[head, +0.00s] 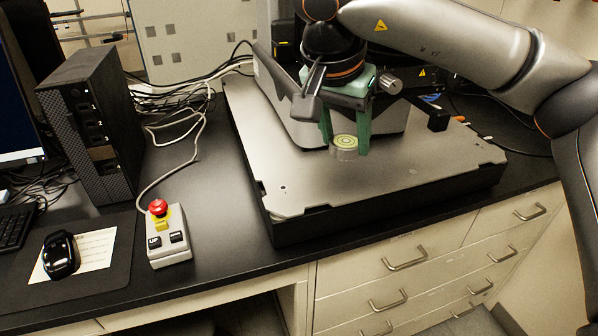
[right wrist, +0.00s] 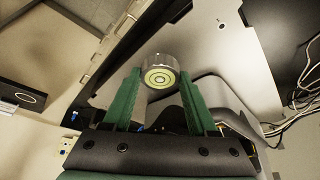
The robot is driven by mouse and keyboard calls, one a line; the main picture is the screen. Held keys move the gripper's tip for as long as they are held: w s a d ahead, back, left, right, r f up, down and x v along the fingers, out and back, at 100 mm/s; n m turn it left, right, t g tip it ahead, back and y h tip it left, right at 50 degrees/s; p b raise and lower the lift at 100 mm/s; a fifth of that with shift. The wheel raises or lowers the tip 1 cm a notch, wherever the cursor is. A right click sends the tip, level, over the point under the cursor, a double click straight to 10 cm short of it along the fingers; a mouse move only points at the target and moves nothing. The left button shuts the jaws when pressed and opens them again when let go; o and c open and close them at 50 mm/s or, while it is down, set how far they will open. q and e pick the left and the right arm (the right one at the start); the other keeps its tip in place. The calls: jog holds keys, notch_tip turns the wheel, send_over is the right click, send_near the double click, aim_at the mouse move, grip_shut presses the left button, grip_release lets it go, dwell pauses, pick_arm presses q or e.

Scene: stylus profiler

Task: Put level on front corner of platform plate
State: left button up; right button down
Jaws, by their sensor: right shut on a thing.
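The level (head: 345,148) is a small round metal puck with a yellow-green bull's-eye top. My right gripper (head: 346,138) has green fingers and is shut on it. In the right wrist view the level (right wrist: 160,71) sits at the tips of the green fingers (right wrist: 159,84). The platform plate (head: 300,178) is a wide grey metal plate on a black base. The level is over the plate's middle, back from its front edge; I cannot tell how high. The plate's front-left corner (head: 283,206) is bare. My left gripper is not in view.
The profiler's grey body (head: 285,108) stands on the plate behind my right gripper. A small black block (head: 438,120) is at the plate's right. A control box with a red button (head: 168,240) and cable stand left of the plate, near a black computer (head: 90,125).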

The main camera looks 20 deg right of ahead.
jog(key=w+a+f, duration=0.2)
jog(key=w, duration=0.2)
jog(key=p, duration=0.1)
send_over(304, 179)
jog(key=s, duration=0.2)
jog(key=f, duration=0.5)
jog(key=shift+w+a, duration=0.2)
jog(key=shift+a, duration=0.15)
jog(key=shift+w+a+f, duration=0.15)
jog(key=shift+w+f, duration=0.05)
jog(key=shift+f, duration=0.1)
jog(key=f, duration=0.3)
jog(key=shift+w+f, duration=0.25)
jog(key=shift+f, duration=0.05)
jog(key=shift+f, duration=0.1)
jog(key=shift+c, duration=1)
grip_release()
